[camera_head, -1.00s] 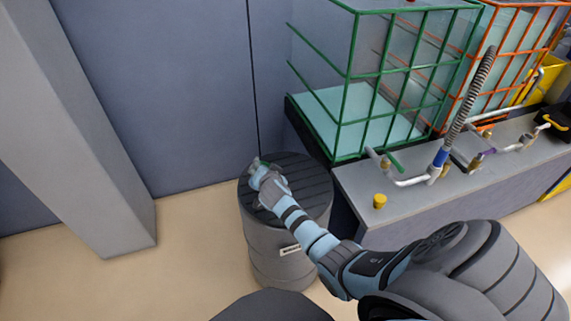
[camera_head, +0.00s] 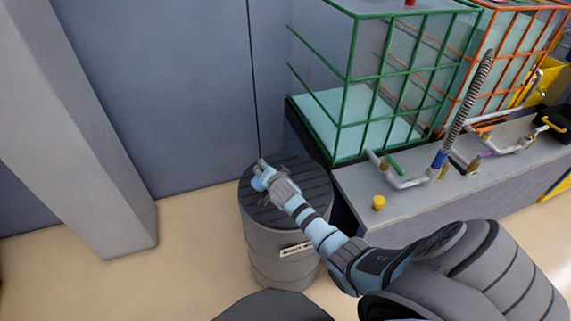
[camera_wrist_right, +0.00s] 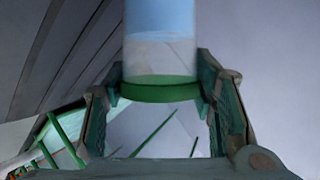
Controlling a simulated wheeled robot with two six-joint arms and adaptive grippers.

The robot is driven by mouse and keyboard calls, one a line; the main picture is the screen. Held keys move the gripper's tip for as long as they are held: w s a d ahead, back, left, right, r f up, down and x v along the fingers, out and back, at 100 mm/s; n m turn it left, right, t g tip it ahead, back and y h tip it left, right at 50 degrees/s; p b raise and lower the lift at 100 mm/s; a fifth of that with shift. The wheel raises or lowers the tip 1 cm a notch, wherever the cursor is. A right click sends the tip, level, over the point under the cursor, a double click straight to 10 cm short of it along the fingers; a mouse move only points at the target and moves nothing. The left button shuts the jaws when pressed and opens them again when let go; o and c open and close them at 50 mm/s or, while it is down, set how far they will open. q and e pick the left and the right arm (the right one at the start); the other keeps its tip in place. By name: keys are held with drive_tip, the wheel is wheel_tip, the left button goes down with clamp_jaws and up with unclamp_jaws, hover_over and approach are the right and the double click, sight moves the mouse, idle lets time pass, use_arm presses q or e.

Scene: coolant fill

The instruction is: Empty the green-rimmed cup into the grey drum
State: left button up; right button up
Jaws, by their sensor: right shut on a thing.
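The grey drum (camera_head: 262,240) stands on the floor against the wall, with a dark ridged top. My right gripper (camera_head: 262,171) is over the left part of that top. In the right wrist view the clear green-rimmed cup (camera_wrist_right: 160,72) sits between the two fingers, and the gripper is shut on it. Its green band is at the lower end in that picture. Blue shows at the other end, with a clear pale stretch between. In the head view the cup is too small to tell from the gripper. My left gripper is not in view.
A grey bench (camera_head: 420,195) stands right of the drum, with a yellow knob (camera_head: 379,203), pipes and a ribbed hose (camera_head: 470,95). Behind it are a green-caged tank (camera_head: 349,110) and an orange-caged tank. A grey pillar (camera_head: 85,120) stands left; the floor between is clear.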

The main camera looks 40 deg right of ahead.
drive_tip(key=shift+s+d+f+m+y, duration=0.1)
drive_tip(key=shift+d+f+m+y, duration=0.15)
drive_tip(key=shift+f+m+y, duration=0.15)
idle(0.4)
drive_tip(key=shift+d+r+t, duration=0.1)
drive_tip(key=shift+r+t, duration=0.05)
drive_tip(key=shift+t, duration=0.15)
drive_tip(key=shift+d+m+y+b, duration=0.1)
drive_tip(key=shift+m+y+b, duration=0.35)
drive_tip(key=shift+m+y, duration=0.05)
idle(0.3)
drive_tip(key=shift+f+b, duration=0.2)
drive_tip(key=shift+b, duration=0.35)
drive_tip(key=shift+s+b, duration=0.1)
drive_tip(key=shift+b, duration=0.2)
drive_tip(key=shift+d+f+m+y+b, duration=0.1)
drive_tip(key=shift+f+m+y+b, duration=0.1)
drive_tip(key=shift+m+y+b, duration=0.15)
drive_tip(key=shift+f+b, duration=0.15)
drive_tip(key=shift+b, duration=0.45)
